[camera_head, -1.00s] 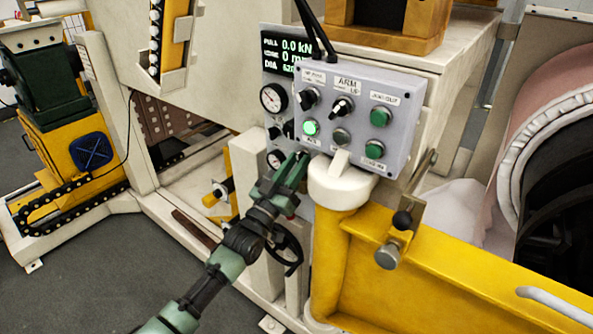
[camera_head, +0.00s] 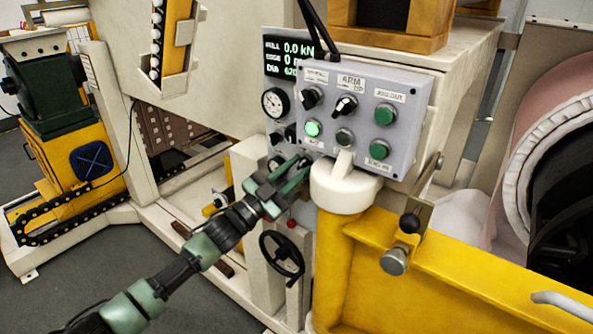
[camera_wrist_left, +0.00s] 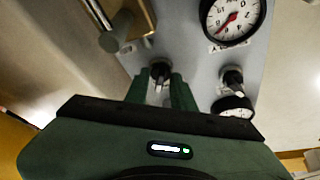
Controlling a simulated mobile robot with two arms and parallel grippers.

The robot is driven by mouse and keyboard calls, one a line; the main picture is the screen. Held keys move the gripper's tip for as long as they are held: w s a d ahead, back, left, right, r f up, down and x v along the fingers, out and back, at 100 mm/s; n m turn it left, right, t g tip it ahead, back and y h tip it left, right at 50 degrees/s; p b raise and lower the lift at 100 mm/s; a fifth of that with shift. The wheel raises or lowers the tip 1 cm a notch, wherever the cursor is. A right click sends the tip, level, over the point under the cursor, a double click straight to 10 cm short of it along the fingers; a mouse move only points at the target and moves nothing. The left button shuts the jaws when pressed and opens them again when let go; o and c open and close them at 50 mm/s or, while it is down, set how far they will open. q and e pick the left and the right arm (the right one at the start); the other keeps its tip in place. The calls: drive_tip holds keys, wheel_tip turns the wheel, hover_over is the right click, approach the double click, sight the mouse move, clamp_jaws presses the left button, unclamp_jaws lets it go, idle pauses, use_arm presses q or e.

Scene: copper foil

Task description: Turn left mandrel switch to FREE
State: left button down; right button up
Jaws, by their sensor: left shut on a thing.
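A grey panel (camera_head: 270,76) carries small black switch knobs between two round gauges. In the left wrist view, one black knob (camera_wrist_left: 160,70) sits between the dark green fingers of my left gripper (camera_wrist_left: 161,92), which are shut on it. A second black knob (camera_wrist_left: 233,76) stands free to the right. In the head view my left gripper (camera_head: 298,168) reaches the panel from the lower left, just below the control box. The fingertips are partly hidden there. Switch labels are too small to read, so I cannot tell the knob's setting. My right gripper is not in view.
The control box (camera_head: 365,118) with buttons and selectors stands close above and right of the gripper. A white-capped yellow post (camera_head: 335,240) is just to its right. A black handwheel (camera_head: 282,258) is below the wrist. Gauges (camera_wrist_left: 233,18) are close beside the fingers.

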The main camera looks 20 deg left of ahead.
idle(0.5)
use_arm(q)
drive_tip(key=c, duration=1.5)
unclamp_jaws()
drive_tip(key=shift+c, duration=0.2)
drive_tip(key=b+v, duration=0.1)
drive_tip(key=v, duration=0.6)
drive_tip(key=shift+s+a, duration=0.25)
drive_tip(key=shift+s, duration=0.05)
drive_tip(key=shift+f, duration=0.15)
